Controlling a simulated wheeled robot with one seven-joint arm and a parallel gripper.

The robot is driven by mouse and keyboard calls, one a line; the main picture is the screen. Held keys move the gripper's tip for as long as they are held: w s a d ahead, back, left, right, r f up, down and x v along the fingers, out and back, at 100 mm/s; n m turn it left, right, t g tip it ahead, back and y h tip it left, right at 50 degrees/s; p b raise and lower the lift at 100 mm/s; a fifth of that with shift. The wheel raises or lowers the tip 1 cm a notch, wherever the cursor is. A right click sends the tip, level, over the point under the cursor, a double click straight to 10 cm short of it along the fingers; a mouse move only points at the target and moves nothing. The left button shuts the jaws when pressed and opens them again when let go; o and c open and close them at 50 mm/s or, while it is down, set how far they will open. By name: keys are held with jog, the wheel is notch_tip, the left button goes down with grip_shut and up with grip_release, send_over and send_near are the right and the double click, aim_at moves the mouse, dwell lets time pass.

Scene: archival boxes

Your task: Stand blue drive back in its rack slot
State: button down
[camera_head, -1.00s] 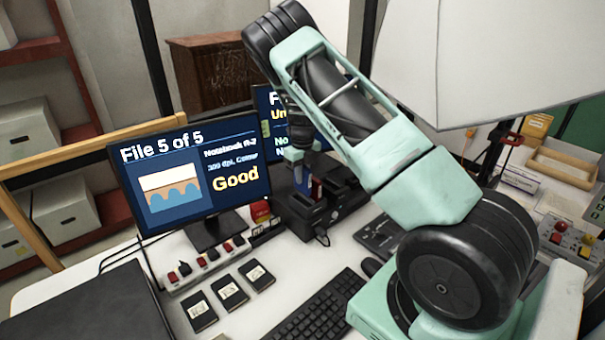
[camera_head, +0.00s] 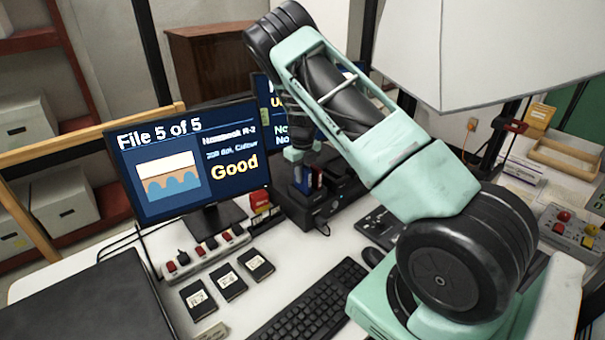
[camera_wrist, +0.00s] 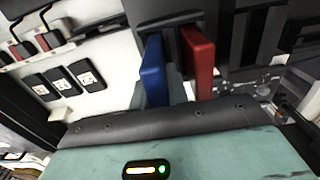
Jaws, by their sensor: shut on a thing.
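The blue drive (camera_wrist: 152,72) is between the fingers of my gripper (camera_wrist: 157,92) in the wrist view. My gripper is shut on it. A red drive (camera_wrist: 198,62) stands right beside it, a narrow gap apart. Both have their far ends at the black rack (camera_wrist: 170,18). I cannot tell how deep the blue drive is in its slot. In the head view my gripper (camera_head: 302,157) is over the black rack (camera_head: 308,207), pointing down. The blue drive (camera_head: 307,177) shows only as a small piece below it, partly hidden.
A monitor (camera_head: 190,165) stands left of the rack, with a second screen behind. A power strip (camera_head: 207,250), several black labelled cards (camera_head: 228,282) and a keyboard (camera_head: 318,305) lie in front. A red box (camera_head: 260,200) is close to the rack's left.

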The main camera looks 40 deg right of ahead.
jog(key=shift+f+b, duration=0.6)
jog(key=shift+f, duration=0.35)
jog(key=c, duration=1.3)
grip_release()
notch_tip(320, 180, up, 17)
jog(key=b, duration=0.3)
jog(key=shift+r, duration=0.2)
